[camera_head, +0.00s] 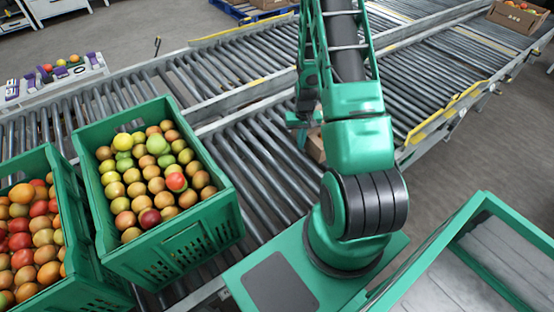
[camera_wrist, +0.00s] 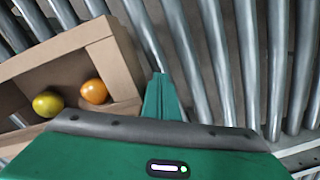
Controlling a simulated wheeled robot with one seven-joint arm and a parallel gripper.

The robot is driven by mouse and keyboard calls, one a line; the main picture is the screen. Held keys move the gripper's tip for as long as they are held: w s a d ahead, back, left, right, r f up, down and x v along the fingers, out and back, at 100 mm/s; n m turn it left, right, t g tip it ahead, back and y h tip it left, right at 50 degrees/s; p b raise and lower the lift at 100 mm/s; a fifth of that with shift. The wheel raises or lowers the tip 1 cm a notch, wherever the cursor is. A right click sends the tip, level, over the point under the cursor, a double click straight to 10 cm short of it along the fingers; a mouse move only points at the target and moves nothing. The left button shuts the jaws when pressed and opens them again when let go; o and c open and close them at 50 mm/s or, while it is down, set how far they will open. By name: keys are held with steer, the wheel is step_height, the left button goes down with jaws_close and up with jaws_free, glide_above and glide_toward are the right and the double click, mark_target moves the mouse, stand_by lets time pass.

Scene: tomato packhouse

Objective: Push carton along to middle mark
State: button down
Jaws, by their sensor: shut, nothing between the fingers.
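The open brown carton (camera_wrist: 62,46) lies at the left of the wrist view, on the rollers. An orange tomato (camera_wrist: 94,92) and a yellow one (camera_wrist: 48,104) show inside it. In the head view only a small piece of the carton (camera_head: 316,148) shows, the rest hidden behind my arm. My gripper (camera_wrist: 160,88) is shut and empty, its fingers low over the rollers close beside the carton's right wall. I cannot tell whether they touch it. In the head view my gripper (camera_head: 299,119) is partly hidden by my arm. I cannot make out which mark is the middle one.
Two green crates of tomatoes (camera_head: 178,240) (camera_head: 75,248) stand at the left. Another carton (camera_head: 518,17) sits at the far right. Yellow strips (camera_head: 447,108) line the rails. Bare rollers (camera_head: 250,150) lie between the near crate and my arm.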

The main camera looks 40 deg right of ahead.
steer(key=shift+d, duration=0.1)
steer(key=shift+s+d, duration=0.1)
steer(key=shift+d, duration=5.85)
steer(key=shift+s+d, duration=0.1)
steer(key=shift+d, duration=6.05)
steer(key=shift+s+d, duration=0.1)
steer(key=shift+d, duration=5.8)
steer(key=shift+d, duration=6)
